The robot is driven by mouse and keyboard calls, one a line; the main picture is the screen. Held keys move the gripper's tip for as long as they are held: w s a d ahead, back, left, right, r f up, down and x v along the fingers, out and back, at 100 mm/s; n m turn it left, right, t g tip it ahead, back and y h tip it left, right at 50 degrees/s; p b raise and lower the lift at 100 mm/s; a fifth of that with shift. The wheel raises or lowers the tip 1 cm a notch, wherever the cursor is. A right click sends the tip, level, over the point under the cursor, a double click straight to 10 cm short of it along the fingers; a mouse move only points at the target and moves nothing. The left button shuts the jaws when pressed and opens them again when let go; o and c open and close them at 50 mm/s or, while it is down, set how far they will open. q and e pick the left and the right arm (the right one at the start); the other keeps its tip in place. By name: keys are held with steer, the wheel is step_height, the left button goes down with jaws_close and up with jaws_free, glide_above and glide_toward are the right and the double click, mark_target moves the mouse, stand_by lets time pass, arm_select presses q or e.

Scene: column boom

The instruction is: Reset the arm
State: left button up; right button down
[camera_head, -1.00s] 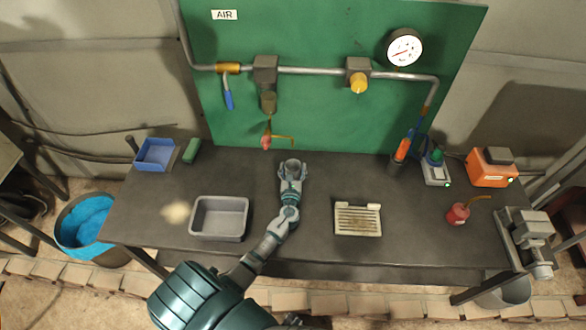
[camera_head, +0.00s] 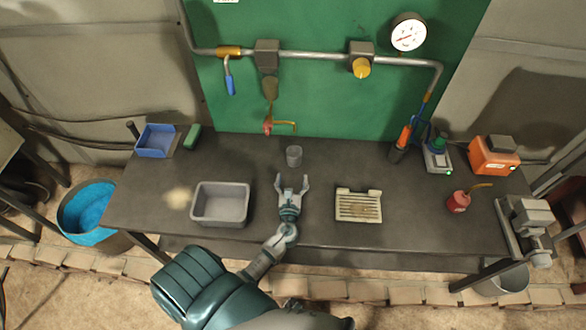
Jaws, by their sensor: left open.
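My left gripper (camera_head: 291,184) is in the head view, over the middle of the dark workbench (camera_head: 330,240). Its two fingers are spread apart with nothing between them. They point toward the back of the bench. A small grey cup (camera_head: 294,156) stands upright just beyond the fingertips, apart from them. My left arm comes up from the bottom of the picture, bent at the wrist. My right gripper is not in view.
A grey tray (camera_head: 220,222) lies left of my gripper, a slatted cream tray (camera_head: 344,217) right. A blue bin (camera_head: 155,154) and green block (camera_head: 192,137) sit back left. A red oil can (camera_head: 458,202), orange box (camera_head: 491,168) and vise (camera_head: 527,235) occupy the right side.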

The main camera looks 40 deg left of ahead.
arm_select(q)
steer(key=shift+s+d, duration=0.2)
steer(key=shift+s, duration=0.15)
steer(key=shift+r, duration=0.1)
